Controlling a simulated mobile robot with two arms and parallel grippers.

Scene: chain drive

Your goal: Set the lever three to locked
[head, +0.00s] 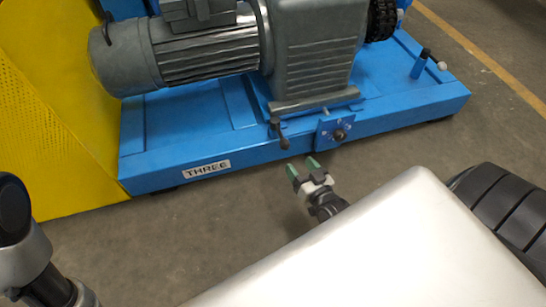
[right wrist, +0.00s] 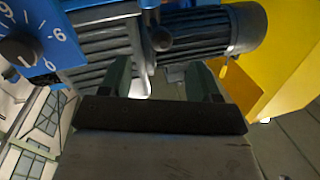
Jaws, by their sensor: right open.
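The lever (head: 278,128) is small and dark with a round knob at its lower end. It hangs on the front edge of the blue base, to the right of the THREE label (head: 207,169). A dark round knob, apparently the lever's (right wrist: 160,41), shows beyond and between my right fingertips in the right wrist view. My right gripper (head: 302,169) has green fingertips. It is open and empty, in front of the base and apart from the lever. Its fingers also show in the right wrist view (right wrist: 160,80). I see no marking for locked. My left gripper is out of view.
A blue plate (head: 322,141) with a dark dial stands right of the lever; its numbered face shows in the right wrist view (right wrist: 58,38). A grey motor (head: 200,60) sits on the base. A yellow guard (head: 50,130) stands left. The floor in front is clear.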

